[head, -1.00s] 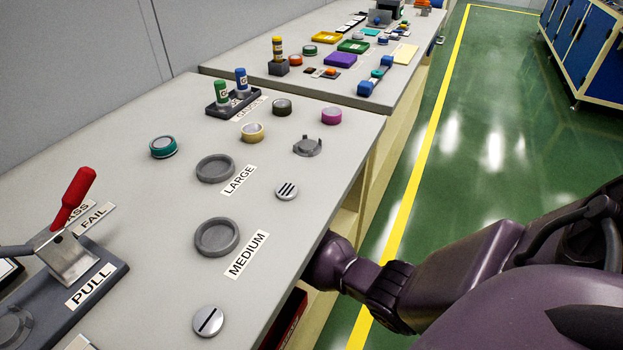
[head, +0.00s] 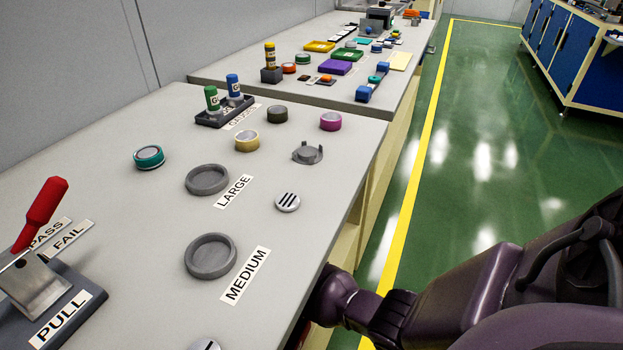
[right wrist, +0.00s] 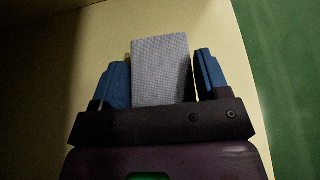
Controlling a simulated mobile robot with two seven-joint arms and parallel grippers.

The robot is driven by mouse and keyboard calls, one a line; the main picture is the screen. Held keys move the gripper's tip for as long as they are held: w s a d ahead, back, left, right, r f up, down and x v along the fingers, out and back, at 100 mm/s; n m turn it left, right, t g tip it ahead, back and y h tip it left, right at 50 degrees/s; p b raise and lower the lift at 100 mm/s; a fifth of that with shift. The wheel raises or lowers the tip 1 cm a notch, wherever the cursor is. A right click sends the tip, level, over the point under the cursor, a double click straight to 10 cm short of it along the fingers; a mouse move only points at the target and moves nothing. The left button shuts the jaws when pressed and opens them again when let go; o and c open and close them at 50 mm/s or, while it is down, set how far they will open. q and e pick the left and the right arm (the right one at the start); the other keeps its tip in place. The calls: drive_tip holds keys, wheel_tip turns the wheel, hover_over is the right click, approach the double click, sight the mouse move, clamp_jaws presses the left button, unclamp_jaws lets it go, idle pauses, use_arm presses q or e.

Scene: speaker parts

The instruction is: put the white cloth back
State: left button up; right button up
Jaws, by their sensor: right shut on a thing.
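The white cloth (right wrist: 160,78) shows in the right wrist view as a pale grey-white folded block in shade. It stands between the two blue fingers of my right gripper (right wrist: 162,58), which is shut on it. Behind it is a plain cream panel, with green floor at the right. In the head view my right arm reaches down beside the bench's front edge; its gripper and the cloth are hidden there below the bench top. My left gripper is in neither view.
The grey bench top (head: 150,240) carries a red-handled lever (head: 40,215), two dark ring holders (head: 208,180), several coloured round parts and a gauge stand (head: 222,112). A second bench (head: 230,72) stands beyond. Green floor (head: 470,170) at the right is clear up to blue cabinets (head: 575,60).

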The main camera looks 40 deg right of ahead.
drive_tip(key=shift+f, duration=0.2)
drive_tip(key=o, duration=1)
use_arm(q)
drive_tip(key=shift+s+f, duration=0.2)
use_arm(e)
drive_tip(key=shift+o, duration=0.2)
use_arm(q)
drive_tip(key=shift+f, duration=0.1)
use_arm(e)
drive_tip(key=shift+s+a+r, duration=0.1)
drive_tip(key=shift+a+r, duration=0.05)
drive_tip(key=shift+a, duration=0.1)
drive_tip(key=v, duration=0.1)
drive_tip(key=p+v, duration=0.1)
drive_tip(key=v, duration=0.1)
drive_tip(key=p+v, duration=0.1)
drive_tip(key=shift+a+r, duration=0.2)
drive_tip(key=shift+r, duration=0.25)
drive_tip(key=p+v, duration=0.1)
drive_tip(key=v, duration=0.3)
drive_tip(key=shift+s+a, duration=0.15)
drive_tip(key=shift+a, duration=0.25)
drive_tip(key=shift+s+a+f+p, duration=0.1)
drive_tip(key=shift+s+a+p, duration=0.2)
drive_tip(key=shift+a, duration=0.15)
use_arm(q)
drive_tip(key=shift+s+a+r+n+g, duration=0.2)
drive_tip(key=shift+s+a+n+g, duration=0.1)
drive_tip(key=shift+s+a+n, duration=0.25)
